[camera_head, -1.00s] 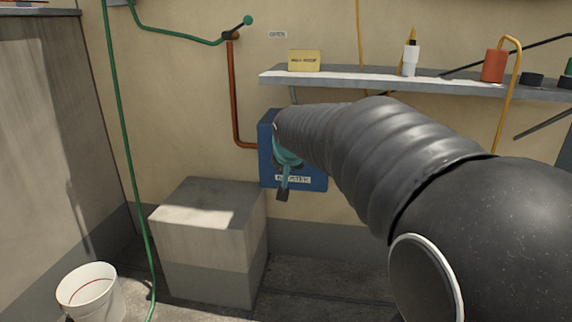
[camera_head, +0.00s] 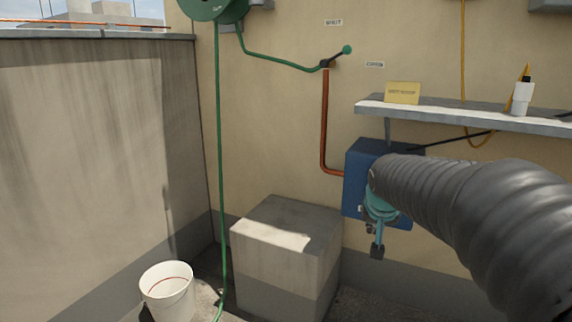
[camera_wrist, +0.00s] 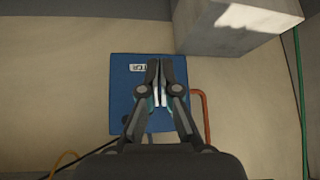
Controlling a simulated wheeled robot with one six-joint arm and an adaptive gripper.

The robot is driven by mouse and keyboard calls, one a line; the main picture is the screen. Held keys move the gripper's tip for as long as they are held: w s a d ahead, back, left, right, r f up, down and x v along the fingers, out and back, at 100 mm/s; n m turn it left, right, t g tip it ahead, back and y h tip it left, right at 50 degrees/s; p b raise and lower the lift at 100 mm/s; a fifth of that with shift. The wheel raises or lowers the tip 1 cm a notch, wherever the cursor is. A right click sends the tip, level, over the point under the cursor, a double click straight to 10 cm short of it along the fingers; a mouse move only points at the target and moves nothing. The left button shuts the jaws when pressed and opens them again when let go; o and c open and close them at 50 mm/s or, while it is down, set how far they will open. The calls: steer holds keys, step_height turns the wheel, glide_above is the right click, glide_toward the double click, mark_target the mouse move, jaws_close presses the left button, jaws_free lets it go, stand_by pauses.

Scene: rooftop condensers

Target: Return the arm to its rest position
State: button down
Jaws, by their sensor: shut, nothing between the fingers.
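My arm reaches in from the right of the head view in a dark ribbed sleeve. My gripper (camera_head: 377,250) hangs at its end in front of the blue box (camera_head: 354,180) on the wall, with teal parts showing at its wrist. In the wrist view my gripper (camera_wrist: 160,65) is shut and empty, its fingertips together over the blue box (camera_wrist: 122,95). The gap between fingers and box cannot be told. The arm hides part of the box.
A concrete block (camera_head: 285,250) stands below and left of the box. A white bucket (camera_head: 168,295) and a hanging green hose (camera_head: 219,150) are farther left. A shelf (camera_head: 460,115) holds a yellow box (camera_head: 402,93) and a white bottle (camera_head: 522,98). A copper pipe (camera_head: 325,120) runs down to the box.

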steer(key=s+a+n+y+p, duration=0.1)
steer(key=s+a+p, duration=0.2)
steer(key=s, duration=1)
steer(key=s+a+r+n+g+p, duration=0.1)
steer(key=s+a+n+p, duration=0.1)
steer(key=s, duration=1.2)
steer(key=shift+a+r+g+y+p, duration=0.3)
steer(key=shift+a+y+p, duration=0.1)
steer(key=shift+a+p, duration=0.55)
steer(key=shift+s+d, duration=0.1)
